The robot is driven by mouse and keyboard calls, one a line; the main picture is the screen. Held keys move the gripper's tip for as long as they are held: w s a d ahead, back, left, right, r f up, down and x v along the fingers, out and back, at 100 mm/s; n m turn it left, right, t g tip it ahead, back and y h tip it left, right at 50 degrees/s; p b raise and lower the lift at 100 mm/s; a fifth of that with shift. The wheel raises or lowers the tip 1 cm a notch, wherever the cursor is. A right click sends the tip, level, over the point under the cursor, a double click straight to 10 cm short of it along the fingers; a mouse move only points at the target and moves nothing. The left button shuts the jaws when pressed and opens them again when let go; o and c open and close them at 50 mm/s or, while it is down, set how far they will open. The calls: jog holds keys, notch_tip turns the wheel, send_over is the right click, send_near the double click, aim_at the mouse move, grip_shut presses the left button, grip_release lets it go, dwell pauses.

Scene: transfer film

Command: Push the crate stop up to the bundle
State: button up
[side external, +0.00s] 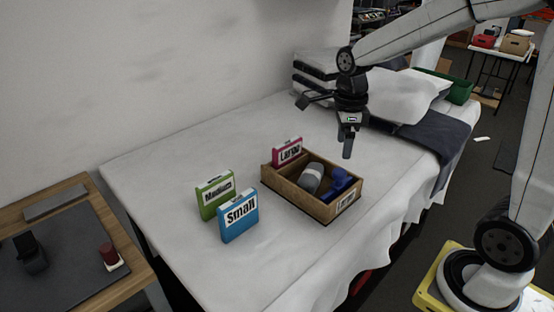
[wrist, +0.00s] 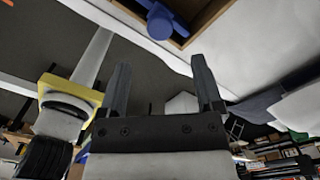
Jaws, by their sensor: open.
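A wooden crate (side external: 292,202) sits on the white-covered table. Inside it lie a grey rolled bundle (side external: 312,178) with a paler band and, to its right, a blue piece (side external: 341,183) that looks like the stop. I cannot tell whether the two touch. The wrist view shows the blue piece (wrist: 160,22) at the top, inside the crate's edge; the bundle is out of that view. My gripper (side external: 326,127) is open and empty, above and behind the crate's right part, apart from everything. Its spread fingers also show in the wrist view (wrist: 160,69).
A pink "Large" box (side external: 287,152) stands at the crate's back left. A green "Medium" box (side external: 216,194) and a blue "Small" box (side external: 239,215) stand left of the crate. Pillows (side external: 400,92) and a dark cloth (side external: 437,135) lie at the back right. The table's left part is clear.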

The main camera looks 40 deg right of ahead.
aim_at(340, 171)
jog(key=shift+f, duration=3.85)
grip_shut()
